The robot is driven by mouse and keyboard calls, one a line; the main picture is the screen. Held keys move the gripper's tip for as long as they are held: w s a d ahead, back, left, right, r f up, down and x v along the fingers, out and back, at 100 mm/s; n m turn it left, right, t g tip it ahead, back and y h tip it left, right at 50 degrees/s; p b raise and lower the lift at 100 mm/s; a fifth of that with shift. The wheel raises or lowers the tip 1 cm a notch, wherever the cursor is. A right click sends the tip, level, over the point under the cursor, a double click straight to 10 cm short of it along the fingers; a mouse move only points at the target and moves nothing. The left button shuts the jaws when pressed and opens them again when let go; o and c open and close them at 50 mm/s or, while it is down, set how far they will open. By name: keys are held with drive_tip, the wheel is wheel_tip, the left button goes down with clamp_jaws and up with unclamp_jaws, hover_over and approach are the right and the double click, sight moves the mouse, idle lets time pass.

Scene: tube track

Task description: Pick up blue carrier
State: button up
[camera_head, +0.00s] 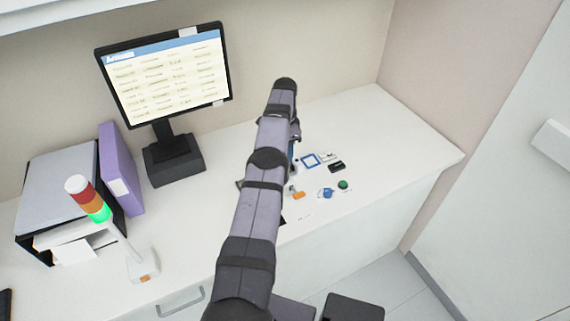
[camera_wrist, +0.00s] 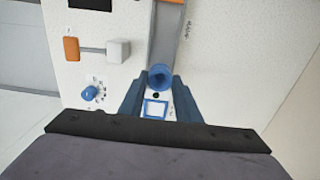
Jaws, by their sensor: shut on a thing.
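The blue carrier (camera_wrist: 160,77) shows in the wrist view as a round blue cup with a darker hollow centre. It sits between the two blue-grey fingers of my gripper (camera_wrist: 158,84), which are shut on it. I cannot tell whether it touches the surface below. In the head view my arm hides most of the gripper and the carrier.
A white panel carries a grey channel (camera_wrist: 166,25), an orange piece (camera_wrist: 71,49), a white block (camera_wrist: 117,50), a blue knob (camera_wrist: 89,93) and a blue square frame (camera_wrist: 156,109). A green button (camera_head: 343,185) lies right. A monitor (camera_head: 165,75) and signal lamp (camera_head: 88,198) stand left.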

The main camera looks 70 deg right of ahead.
drive_tip(key=shift+r+p, duration=1.05)
drive_tip(key=shift+r, duration=0.2)
